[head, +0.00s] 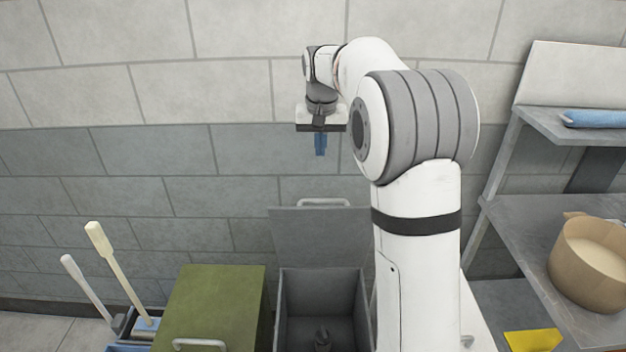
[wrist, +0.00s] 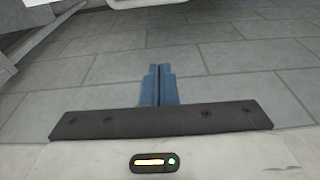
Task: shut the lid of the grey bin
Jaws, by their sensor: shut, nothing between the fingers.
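The grey bin (head: 283,315) stands on the floor at the lower middle of the head view. Its lid (head: 320,238) is up, leaning back near the wall, with a light handle (head: 323,202) on its top edge. A small dark object (head: 323,338) lies inside the bin. My gripper (head: 320,150) hangs above the lid in the picture, blue fingers pointing down, clear of it. In the wrist view the fingers (wrist: 158,75) are together with nothing between them. My arm hides the bin's right part.
A green-lidded bin (head: 215,300) stands directly left of the grey bin. Brushes with pale handles (head: 110,255) stand in a blue container further left. A metal shelf (head: 520,225) at right holds a round tan container (head: 592,262) and a blue item (head: 597,118). A block wall is behind.

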